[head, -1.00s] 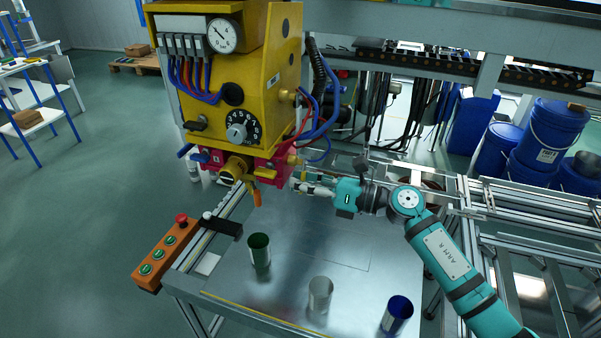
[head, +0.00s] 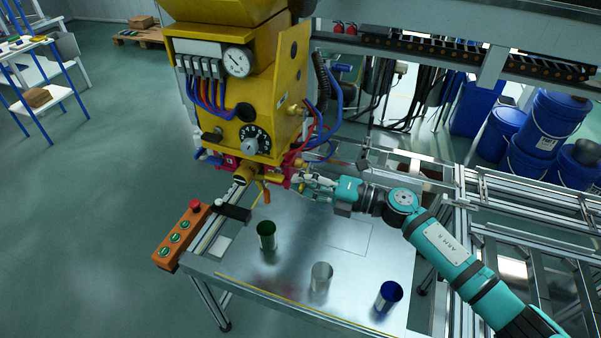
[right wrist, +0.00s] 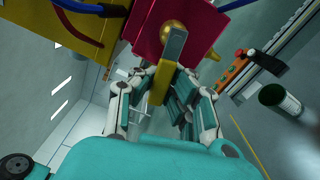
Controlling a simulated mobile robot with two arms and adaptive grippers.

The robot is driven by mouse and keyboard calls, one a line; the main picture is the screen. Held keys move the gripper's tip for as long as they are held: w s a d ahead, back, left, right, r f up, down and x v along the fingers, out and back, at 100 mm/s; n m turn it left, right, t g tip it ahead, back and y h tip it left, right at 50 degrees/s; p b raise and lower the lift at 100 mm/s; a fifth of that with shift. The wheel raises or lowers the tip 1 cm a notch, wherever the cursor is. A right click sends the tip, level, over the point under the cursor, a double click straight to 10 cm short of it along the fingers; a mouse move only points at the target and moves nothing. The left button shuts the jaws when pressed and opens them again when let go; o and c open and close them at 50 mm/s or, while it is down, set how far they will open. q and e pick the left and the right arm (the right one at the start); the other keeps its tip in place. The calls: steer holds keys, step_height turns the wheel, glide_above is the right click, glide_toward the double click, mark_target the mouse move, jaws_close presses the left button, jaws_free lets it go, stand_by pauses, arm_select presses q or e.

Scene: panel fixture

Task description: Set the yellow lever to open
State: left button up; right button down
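The yellow lever (right wrist: 167,72) hangs from a brass knob (right wrist: 174,31) on a red block (right wrist: 150,28) in the right wrist view. In the head view the red block (head: 279,179) sits low on the yellow machine, and the lever is too small there to read clearly. My right gripper (right wrist: 160,82) has its fingers apart, one on each side of the lever in the picture. Contact cannot be made out. In the head view my right gripper (head: 303,184) is just right of the red block. My left gripper is out of view.
On the metal table (head: 345,262) stand a green cup (head: 267,236), a grey cup (head: 321,276) and a blue cup (head: 389,295). An orange button box (head: 181,234) is at the table's left edge. The yellow machine body (head: 265,95) rises above the lever.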

steer(key=shift+d+r+m+p, duration=0.1)
steer(key=shift+r+m+p, duration=0.05)
steer(key=shift+m+p, duration=0.45)
steer(key=shift+d+r+m+p, duration=0.15)
steer(key=shift+m+p, duration=0.25)
steer(key=shift+m, duration=0.3)
steer(key=c, duration=2)
jaws_free()
steer(key=o, duration=0.7)
steer(key=shift+s+d+r, duration=0.1)
steer(key=shift+d+r, duration=0.05)
steer(key=shift+d, duration=0.1)
steer(key=shift+a, duration=0.15)
steer(key=shift+a, duration=0.1)
steer(key=v, duration=1.2)
steer(key=shift+r, duration=0.1)
